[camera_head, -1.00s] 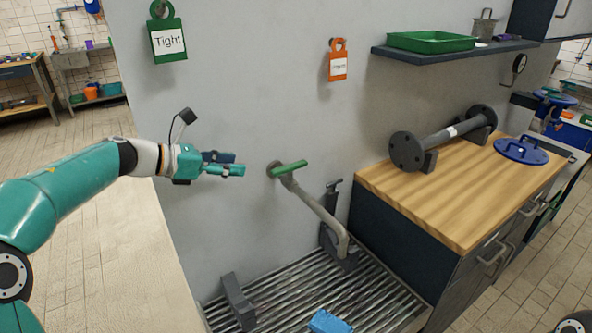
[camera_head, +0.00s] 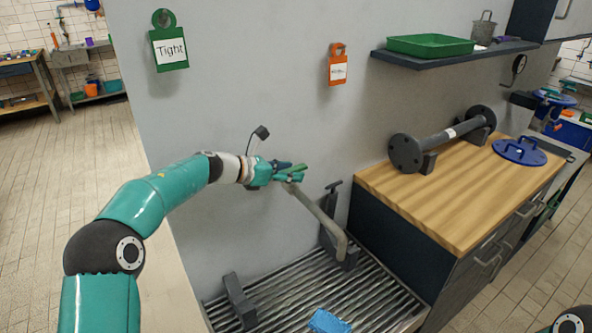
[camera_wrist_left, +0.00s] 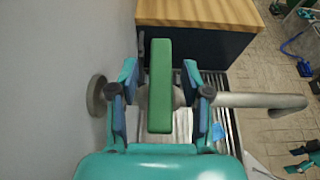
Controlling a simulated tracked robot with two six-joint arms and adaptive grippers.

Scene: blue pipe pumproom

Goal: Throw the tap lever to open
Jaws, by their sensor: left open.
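The tap lever (camera_wrist_left: 160,85) is a green bar on top of a grey tap that comes out of the wall. In the head view the lever (camera_head: 299,168) is partly hidden by my left gripper (camera_head: 291,172). The tap's grey spout (camera_head: 318,212) slopes down over the floor grating. In the left wrist view my left gripper (camera_wrist_left: 160,98) is open, with one finger on each side of the lever. A gap shows between the lever and each finger.
A grating (camera_head: 290,294) lies below the tap with a blue object (camera_head: 328,322) on it. A wooden-topped bench (camera_head: 437,193) stands at the right, bearing a dark flanged pipe.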

